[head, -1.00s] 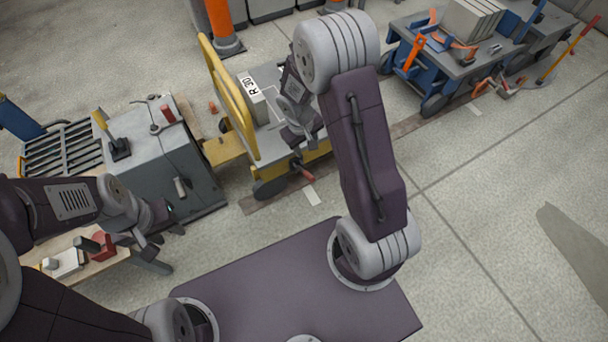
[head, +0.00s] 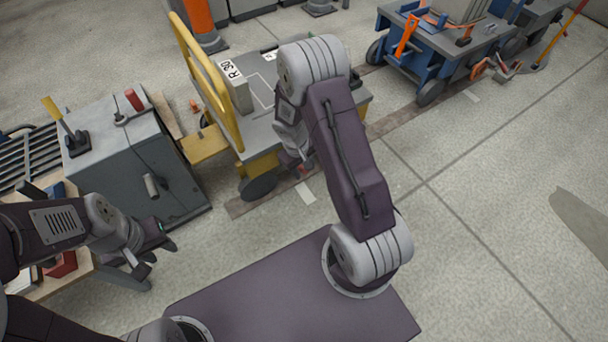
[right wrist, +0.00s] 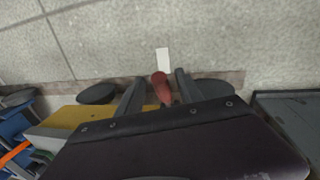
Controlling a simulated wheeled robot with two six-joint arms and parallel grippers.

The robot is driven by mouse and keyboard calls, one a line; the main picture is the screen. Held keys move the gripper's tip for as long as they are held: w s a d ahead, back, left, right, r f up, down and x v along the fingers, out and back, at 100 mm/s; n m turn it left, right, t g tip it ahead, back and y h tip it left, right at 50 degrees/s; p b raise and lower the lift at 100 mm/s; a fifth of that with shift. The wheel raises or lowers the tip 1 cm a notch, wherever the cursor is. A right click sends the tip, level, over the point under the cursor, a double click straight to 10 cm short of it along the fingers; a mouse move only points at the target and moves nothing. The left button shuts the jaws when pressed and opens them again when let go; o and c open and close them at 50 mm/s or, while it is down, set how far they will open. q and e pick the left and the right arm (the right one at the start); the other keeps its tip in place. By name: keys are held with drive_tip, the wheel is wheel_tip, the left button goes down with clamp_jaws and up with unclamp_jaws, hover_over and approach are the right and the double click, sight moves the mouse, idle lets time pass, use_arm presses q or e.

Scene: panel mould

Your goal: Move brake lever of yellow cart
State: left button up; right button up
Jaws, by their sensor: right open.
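The yellow cart (head: 262,130) has a grey deck, a yellow push handle and a white block marked R 30. Its brake lever has a red grip (head: 303,171) low at the near side, partly hidden by my right arm in the head view. In the right wrist view the red grip (right wrist: 161,90) stands between the two fingers of my right gripper (right wrist: 160,78), which are open with a gap on both sides. In the head view the right gripper (head: 297,163) is mostly hidden. My left gripper (head: 157,254) is empty, with its fingers apart, in front of the grey cabinet.
The grey cabinet (head: 150,165) with a yellow-handled lever and a red knob stands left of the cart. A workbench (head: 80,275) is at lower left. A blue cart (head: 440,50) stands at upper right.

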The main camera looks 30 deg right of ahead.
drive_tip(key=shift+d+f, duration=0.15)
drive_tip(key=shift+f, duration=0.75)
drive_tip(key=shift+r, duration=0.1)
drive_tip(key=shift+c, duration=0.3)
clamp_jaws()
